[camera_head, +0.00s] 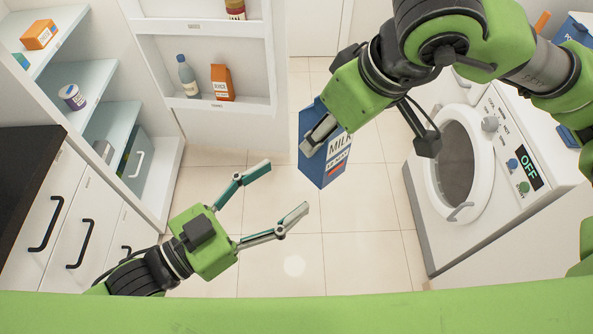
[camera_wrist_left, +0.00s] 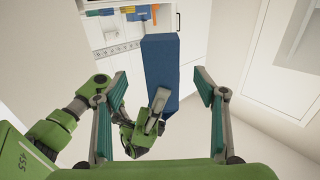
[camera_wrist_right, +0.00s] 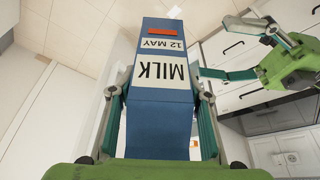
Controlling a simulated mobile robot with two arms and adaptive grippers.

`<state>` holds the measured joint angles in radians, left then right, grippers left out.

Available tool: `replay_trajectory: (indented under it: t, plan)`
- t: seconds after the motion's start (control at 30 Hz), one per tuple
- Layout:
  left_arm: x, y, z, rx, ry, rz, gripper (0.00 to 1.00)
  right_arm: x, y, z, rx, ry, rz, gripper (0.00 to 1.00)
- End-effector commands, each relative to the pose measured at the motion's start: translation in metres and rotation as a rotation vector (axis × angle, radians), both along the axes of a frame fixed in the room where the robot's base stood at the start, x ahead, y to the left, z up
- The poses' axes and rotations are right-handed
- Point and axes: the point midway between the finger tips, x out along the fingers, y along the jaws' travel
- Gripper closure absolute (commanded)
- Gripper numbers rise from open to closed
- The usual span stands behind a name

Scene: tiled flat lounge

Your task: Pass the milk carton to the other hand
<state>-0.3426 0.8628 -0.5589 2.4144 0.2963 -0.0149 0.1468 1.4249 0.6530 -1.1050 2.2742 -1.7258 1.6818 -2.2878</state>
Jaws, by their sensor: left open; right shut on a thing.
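The milk carton (camera_head: 338,164) is blue with a white MILK label. My right gripper (camera_head: 318,135) is shut on its upper part and holds it in the air above the floor. In the right wrist view the carton (camera_wrist_right: 160,90) sits between both fingers, label facing the camera. My left gripper (camera_head: 288,190) is open and empty, to the left of the carton and apart from it, its fingers pointing toward it. In the left wrist view the carton (camera_wrist_left: 160,75) shows ahead, between the open fingers, with part of my right gripper on it.
A white washing machine (camera_head: 470,170) stands at the right. Open shelves (camera_head: 90,90) with small items and a dark-topped drawer unit (camera_head: 75,215) stand at the left. A juice carton (camera_head: 222,82) and a bottle (camera_head: 187,76) are on a door shelf. The tiled floor (camera_head: 370,245) is clear.

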Motion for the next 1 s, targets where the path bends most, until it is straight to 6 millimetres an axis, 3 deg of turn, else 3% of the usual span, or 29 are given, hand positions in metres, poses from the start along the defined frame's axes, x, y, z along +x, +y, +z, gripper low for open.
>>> replay_trajectory:
  t: [0.6,1.0]
  plan:
    - [0.060,-0.077,0.001,-0.002,-0.003,0.001,0.35,0.001,0.000,0.001,0.002,-0.002,0.000,0.94]
    - [0.070,-0.091,0.000,0.002,-0.001,0.001,0.35,0.001,0.000,0.001,0.002,-0.002,0.000,0.94]
